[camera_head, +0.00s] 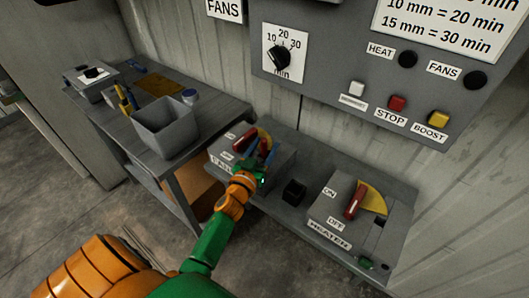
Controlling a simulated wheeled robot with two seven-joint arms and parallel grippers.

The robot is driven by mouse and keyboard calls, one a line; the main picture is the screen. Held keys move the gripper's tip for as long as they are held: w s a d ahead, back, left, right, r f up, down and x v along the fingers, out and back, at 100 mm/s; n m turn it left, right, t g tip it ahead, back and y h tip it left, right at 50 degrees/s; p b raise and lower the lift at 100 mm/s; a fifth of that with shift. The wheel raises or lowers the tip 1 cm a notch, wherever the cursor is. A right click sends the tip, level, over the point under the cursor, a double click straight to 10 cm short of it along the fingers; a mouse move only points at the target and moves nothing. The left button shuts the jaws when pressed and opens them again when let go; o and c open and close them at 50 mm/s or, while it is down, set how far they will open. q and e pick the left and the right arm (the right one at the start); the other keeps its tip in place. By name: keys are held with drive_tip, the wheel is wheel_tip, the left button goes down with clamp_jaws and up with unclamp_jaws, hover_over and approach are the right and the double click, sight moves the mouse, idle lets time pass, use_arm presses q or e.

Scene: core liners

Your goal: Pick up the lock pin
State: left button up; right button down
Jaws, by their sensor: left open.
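My left gripper (264,168) reaches in from below and is open at the front of the left switch box (282,172), close to its red lever (245,140). The gripper hides part of that box. I cannot make out a lock pin for certain. A small dark and green piece (366,263) lies at the front of the heater switch box (335,215); I cannot tell what it is. A small black open cup (294,192) stands between the two boxes; its inside is too dark to read. My right gripper is not in view.
A grey bin (164,128) stands on the left bench, beside yellow-handled tools (125,98) and a brown sheet (161,83). A control panel (330,85) with a dial and buttons hangs above the shelf. The heater box has a red lever (354,202).

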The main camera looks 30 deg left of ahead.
use_arm(q)
drive_tip(key=shift+s+r, duration=0.1)
drive_tip(key=shift+s, duration=0.1)
clamp_jaws()
